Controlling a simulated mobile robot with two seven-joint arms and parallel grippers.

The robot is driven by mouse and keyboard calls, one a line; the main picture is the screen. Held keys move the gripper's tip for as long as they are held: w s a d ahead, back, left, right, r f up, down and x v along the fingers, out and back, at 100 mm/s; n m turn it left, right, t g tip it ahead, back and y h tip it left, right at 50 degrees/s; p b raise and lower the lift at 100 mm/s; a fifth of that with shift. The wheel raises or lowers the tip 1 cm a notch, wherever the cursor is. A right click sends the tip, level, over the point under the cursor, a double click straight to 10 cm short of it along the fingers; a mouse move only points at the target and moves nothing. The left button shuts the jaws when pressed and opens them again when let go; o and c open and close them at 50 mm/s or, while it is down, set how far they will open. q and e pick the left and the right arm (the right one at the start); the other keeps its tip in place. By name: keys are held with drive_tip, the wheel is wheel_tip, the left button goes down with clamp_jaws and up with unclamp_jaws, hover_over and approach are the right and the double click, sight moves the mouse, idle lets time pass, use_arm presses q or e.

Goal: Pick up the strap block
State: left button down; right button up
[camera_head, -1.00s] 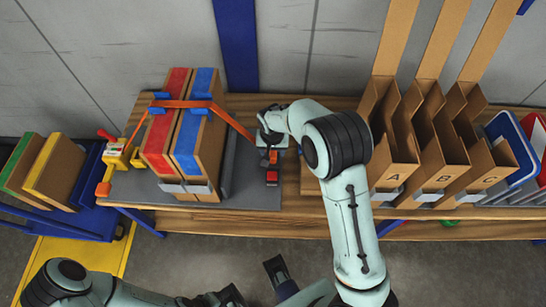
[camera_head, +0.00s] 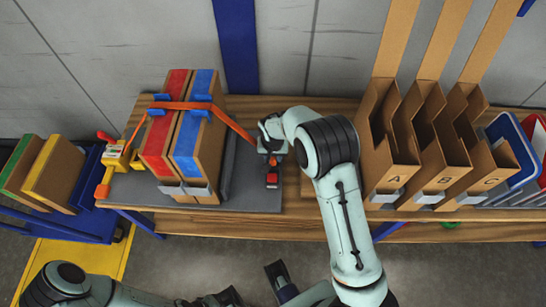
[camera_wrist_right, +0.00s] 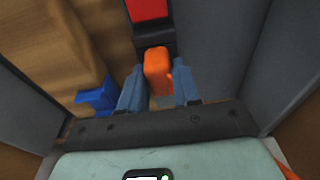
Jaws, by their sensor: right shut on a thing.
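The strap block, a small orange block (camera_wrist_right: 158,72), is between the two blue-grey fingers of my right gripper in the right wrist view. My right gripper (camera_wrist_right: 160,88) is shut on it. In the head view my right gripper (camera_head: 271,155) is at the right end of the orange strap (camera_head: 232,124), and my wrist hides most of the block. The strap runs over two brown cartons, one with a red stripe (camera_head: 167,130) and one with a blue stripe (camera_head: 190,138). My left gripper (camera_head: 252,283) is open and empty at the bottom, away from the table.
A red block in a black mount (camera_head: 272,179) sits just in front of my right gripper. A yellow buckle device (camera_head: 116,155) is left of the cartons. Brown bins A, B and C (camera_head: 440,165) stand at right. A grey plate edge (camera_head: 250,190) lies below.

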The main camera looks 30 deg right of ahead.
wheel_tip(320, 180, up, 20)
drive_tip(key=p, duration=0.2)
idle(0.4)
drive_tip(key=shift+o, duration=1)
drive_tip(key=shift+d, duration=0.1)
idle(0.4)
